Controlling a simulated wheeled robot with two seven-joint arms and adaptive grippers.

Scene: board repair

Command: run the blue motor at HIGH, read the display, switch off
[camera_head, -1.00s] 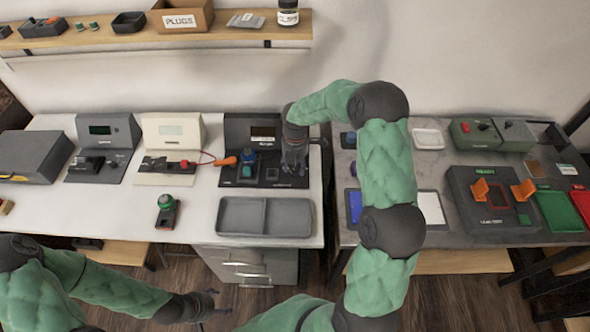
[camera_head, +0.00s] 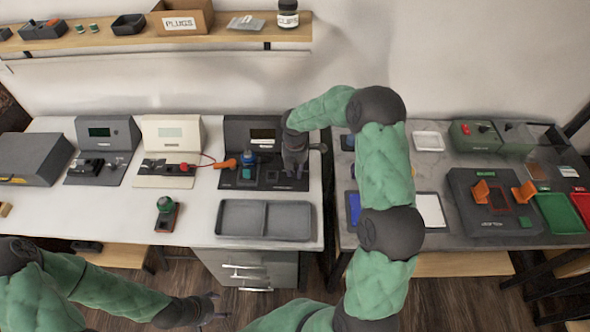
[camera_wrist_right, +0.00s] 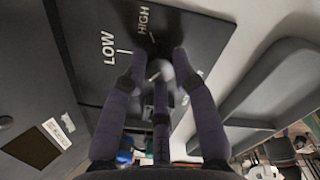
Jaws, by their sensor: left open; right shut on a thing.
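The blue motor (camera_head: 249,160) stands upright on the dark test station (camera_head: 232,131) at the right of the white bench. The station's display (camera_head: 263,134) is on its upright back panel; its text is too small to read. My right gripper (camera_head: 296,172) is lowered onto the station's panel, right of the motor. In the right wrist view its fingers are shut around a grey knob (camera_wrist_right: 160,71), largely hidden between them. The labels LOW (camera_wrist_right: 108,47) and HIGH (camera_wrist_right: 143,19) lie beyond it; the knob's setting is unclear. My left gripper (camera_head: 216,308) is open and empty, in front of the bench.
An empty grey two-part tray (camera_head: 265,237) lies in front of the station. A green-topped part (camera_head: 165,213) stands left of the tray. A cream station (camera_head: 172,131) and an orange-handled probe (camera_head: 227,164) are left of the motor. A grey bench with devices is at right.

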